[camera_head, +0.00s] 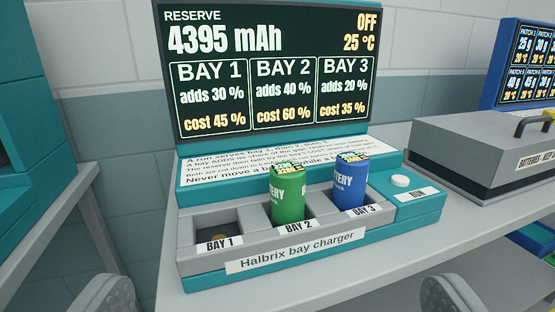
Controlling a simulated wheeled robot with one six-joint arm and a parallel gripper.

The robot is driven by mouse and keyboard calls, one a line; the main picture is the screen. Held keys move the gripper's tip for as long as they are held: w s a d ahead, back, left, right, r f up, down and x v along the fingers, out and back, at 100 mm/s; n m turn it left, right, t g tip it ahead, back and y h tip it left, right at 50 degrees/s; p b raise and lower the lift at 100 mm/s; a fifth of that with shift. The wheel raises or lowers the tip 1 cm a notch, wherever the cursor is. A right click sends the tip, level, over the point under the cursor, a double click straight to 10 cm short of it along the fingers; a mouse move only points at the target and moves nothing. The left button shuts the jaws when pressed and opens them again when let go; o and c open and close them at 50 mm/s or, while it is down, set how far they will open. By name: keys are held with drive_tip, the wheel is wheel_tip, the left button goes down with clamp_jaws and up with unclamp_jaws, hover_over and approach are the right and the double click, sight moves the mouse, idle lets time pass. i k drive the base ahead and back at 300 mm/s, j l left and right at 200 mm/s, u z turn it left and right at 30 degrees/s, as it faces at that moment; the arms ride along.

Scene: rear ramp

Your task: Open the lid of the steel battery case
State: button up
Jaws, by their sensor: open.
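The steel battery case (463,154) stands on the bench at the right and is cut off by the right edge. Its grey lid (470,137) is down over a dark lower body. A yellow handle (534,119) sits on the case, partly out of view. A label on its front begins "BATTERIES - KEEP". My gripper (275,297) is open, with its two grey fingertips far apart at the bottom edge. Nothing shows held between them. The gripper is left of the case and apart from it.
The Halbrix bay charger (202,265) fills the middle, its screen (268,65) reading OFF. Bay 1 is empty; a green battery (288,196) stands in bay 2, a blue battery (348,183) in bay 3. The bench (440,225) is clear between charger and case.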

sight(490, 148)
drive_tip(key=i+l+u, duration=0.1)
drive_tip(key=i+l, duration=0.55)
drive_tip(key=l, duration=0.1)
